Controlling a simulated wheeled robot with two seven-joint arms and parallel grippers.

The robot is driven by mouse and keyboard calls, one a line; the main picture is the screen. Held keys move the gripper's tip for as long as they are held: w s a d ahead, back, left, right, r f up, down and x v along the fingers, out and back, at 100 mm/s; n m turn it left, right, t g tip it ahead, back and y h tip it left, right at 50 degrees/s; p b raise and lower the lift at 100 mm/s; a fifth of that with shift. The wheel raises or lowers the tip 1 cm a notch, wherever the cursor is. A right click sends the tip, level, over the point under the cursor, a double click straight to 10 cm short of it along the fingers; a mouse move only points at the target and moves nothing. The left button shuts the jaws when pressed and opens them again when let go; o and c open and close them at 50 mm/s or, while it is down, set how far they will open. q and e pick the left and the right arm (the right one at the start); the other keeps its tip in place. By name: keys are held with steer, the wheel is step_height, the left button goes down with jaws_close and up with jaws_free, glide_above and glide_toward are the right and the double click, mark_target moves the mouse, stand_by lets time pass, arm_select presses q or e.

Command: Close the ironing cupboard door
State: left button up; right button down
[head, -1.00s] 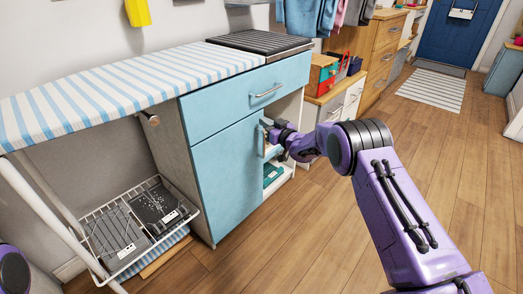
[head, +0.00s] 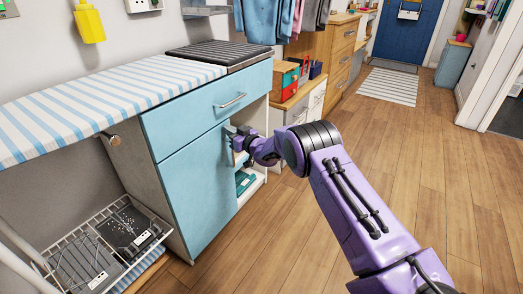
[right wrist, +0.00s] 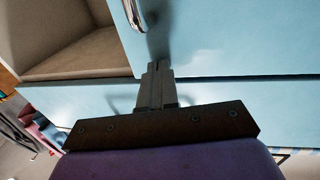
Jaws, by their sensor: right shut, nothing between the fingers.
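The ironing cupboard door (head: 194,190) is the light blue panel under the drawer (head: 213,103). It stands partly open, its free edge on the right, with shelves showing beyond that edge. My right gripper (head: 231,134) is at the upper part of the free edge, by the handle. In the right wrist view my right gripper (right wrist: 158,68) is shut and empty, its fingertips close to the blue panel (right wrist: 225,40). The door handle (right wrist: 141,14) shows above the fingers. I cannot tell whether the fingertips touch the door. My left gripper is not in view.
The striped ironing board (head: 95,100) runs left from the cupboard top. A wire basket (head: 110,240) stands below it. Green items (head: 245,182) lie on the cupboard shelf. Wooden drawers (head: 330,60) stand behind. The wooden floor (head: 440,190) on the right is clear.

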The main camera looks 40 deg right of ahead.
steer(key=s+d+p, duration=0.3)
steer(key=s+d, duration=0.2)
steer(key=s, duration=0.7)
steer(key=s+a+f+m+g+h, duration=0.2)
steer(key=s+f+m+g+h, duration=0.15)
steer(key=s+f, duration=0.5)
steer(key=s+a+f+m+g+h, duration=0.25)
steer(key=s+f+m, duration=0.25)
steer(key=s+f, duration=0.35)
steer(key=s+a+f+g, duration=0.3)
steer(key=s, duration=0.6)
steer(key=s+a+f+g, duration=0.2)
steer(key=s+f+g, duration=0.1)
steer(key=s, duration=0.7)
steer(key=s+a+f+g, duration=0.2)
steer(key=s+a+g, duration=0.1)
steer(key=s, duration=0.6)
step_height(320, 180, up, 22)
steer(key=p, duration=2.2)
steer(key=shift+s+f+h, duration=0.25)
steer(key=shift+s+h, duration=0.05)
steer(key=shift+m, duration=0.25)
